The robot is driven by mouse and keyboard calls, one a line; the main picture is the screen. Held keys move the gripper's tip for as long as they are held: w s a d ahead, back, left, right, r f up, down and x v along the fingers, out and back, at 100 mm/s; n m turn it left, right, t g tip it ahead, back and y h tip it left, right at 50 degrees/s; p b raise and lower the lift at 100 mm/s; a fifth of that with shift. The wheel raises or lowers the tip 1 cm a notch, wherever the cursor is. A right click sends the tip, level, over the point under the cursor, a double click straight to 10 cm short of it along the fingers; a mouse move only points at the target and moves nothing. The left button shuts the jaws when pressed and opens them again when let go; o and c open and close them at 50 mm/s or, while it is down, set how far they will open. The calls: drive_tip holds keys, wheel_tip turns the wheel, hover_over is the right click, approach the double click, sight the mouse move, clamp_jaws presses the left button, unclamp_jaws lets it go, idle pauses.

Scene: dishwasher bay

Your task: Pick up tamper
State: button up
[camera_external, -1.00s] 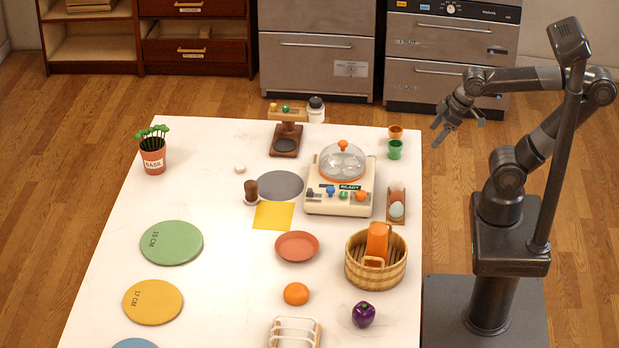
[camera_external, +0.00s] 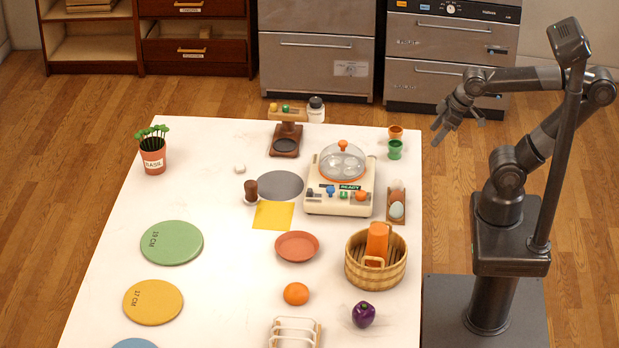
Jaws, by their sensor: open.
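The tamper (camera_external: 251,191), with a dark brown handle and a small base, stands upright on the white table (camera_external: 200,310). It is at the left edge of the grey round mat (camera_external: 281,185), just above the yellow square (camera_external: 273,215). My gripper (camera_external: 457,132) is open and empty, in the air to the right of the table's far right corner. It is well apart from the tamper.
A basket (camera_external: 376,270) is nearer. The table's left middle has free room.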

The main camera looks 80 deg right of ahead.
drive_tip(key=w+a+r+n, duration=0.1)
drive_tip(key=w+r, duration=0.1)
drive_tip(key=w, duration=0.5)
drive_tip(key=w+a+r, duration=0.2)
drive_tip(key=w+r, duration=0.1)
drive_tip(key=w, duration=0.4)
drive_tip(key=n+y, duration=0.2)
drive_tip(key=y, duration=0.1)
hover_over(254, 183)
drive_tip(key=s+d, duration=0.2)
drive_tip(key=s, duration=0.2)
wheel_tip(254, 183, down, 11)
drive_tip(key=x, duration=0.5)
drive_tip(key=shift+d+x, duration=0.15)
drive_tip(key=shift+x, duration=1.4)
drive_tip(key=shift+d+x, duration=0.1)
drive_tip(key=shift+x, duration=1.5)
drive_tip(key=shift+s+f, duration=0.1)
drive_tip(key=shift+c, duration=0.4)
drive_tip(key=c, duration=1.2)
